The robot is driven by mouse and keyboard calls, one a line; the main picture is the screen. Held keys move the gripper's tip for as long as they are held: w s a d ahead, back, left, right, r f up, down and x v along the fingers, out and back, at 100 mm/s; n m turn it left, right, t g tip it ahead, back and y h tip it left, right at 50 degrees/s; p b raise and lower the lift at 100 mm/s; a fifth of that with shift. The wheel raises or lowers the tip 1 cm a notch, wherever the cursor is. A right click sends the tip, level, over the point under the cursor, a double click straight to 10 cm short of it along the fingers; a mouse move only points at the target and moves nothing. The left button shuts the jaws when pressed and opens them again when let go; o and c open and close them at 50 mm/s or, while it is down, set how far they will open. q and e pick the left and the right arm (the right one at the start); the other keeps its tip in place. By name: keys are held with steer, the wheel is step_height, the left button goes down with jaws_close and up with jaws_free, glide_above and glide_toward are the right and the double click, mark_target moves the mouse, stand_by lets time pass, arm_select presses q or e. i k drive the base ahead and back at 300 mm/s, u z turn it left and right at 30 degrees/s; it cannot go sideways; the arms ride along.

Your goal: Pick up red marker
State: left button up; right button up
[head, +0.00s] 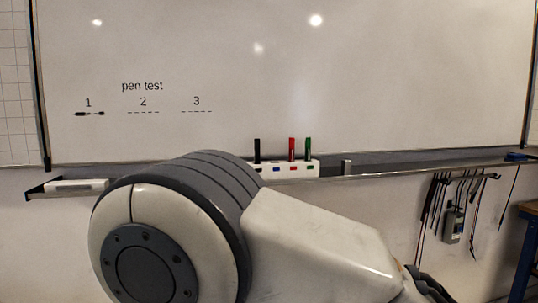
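The red marker (292,148) stands upright in a white holder (300,172) on the ledge under the whiteboard. The lower part of the red marker is hidden in the holder. A large link of my arm fills the lower middle of the head view, in front of and below the holder. Neither gripper can be made out; the arm runs out of the picture at the lower right.
The whiteboard (400,90) bears "pen test" and the numbers 1, 2, 3, with a black stroke under 1. A white eraser-like block (76,187) lies on the ledge at left. Cables and a meter (453,226) hang at right, near a blue-legged bench (527,240).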

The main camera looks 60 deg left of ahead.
mark_target(291, 158)
steer(key=u, duration=0.85)
steer(key=i, duration=0.8)
steer(key=u, duration=0.85)
